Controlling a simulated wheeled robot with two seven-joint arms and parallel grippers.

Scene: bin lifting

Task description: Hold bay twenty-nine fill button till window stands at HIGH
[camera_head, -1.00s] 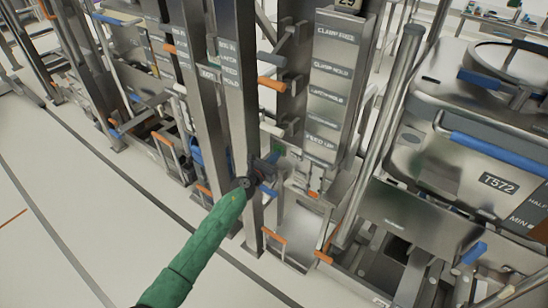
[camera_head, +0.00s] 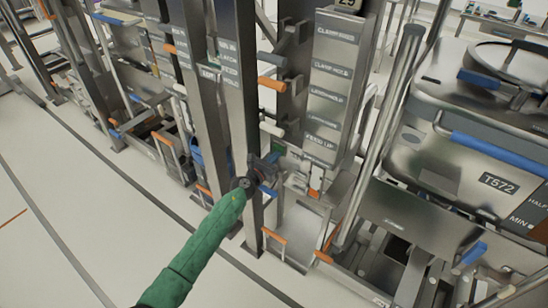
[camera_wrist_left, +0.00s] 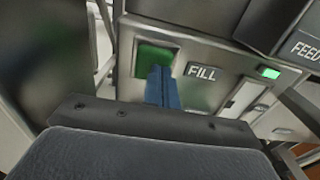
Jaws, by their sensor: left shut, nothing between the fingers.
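The green fill button (camera_wrist_left: 155,54) is a square in a metal panel, left of the FILL label (camera_wrist_left: 202,72). In the wrist view my left gripper (camera_wrist_left: 161,74) has its blue fingers shut together, with tips overlapping the button's lower right part. I cannot tell whether they press it. In the head view my left gripper (camera_head: 274,161) is at the bay's post, just below the small green patch of the button (camera_head: 280,147). A small lit green window (camera_wrist_left: 269,73) is right of the label; I cannot read any word in it. My right gripper is not in view.
A number sign (camera_head: 348,3) tops the bay's label column (camera_head: 333,80), cut by the frame edge. Orange handles (camera_head: 271,84) and upright posts crowd around my gripper. Open floor (camera_head: 90,220) lies left.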

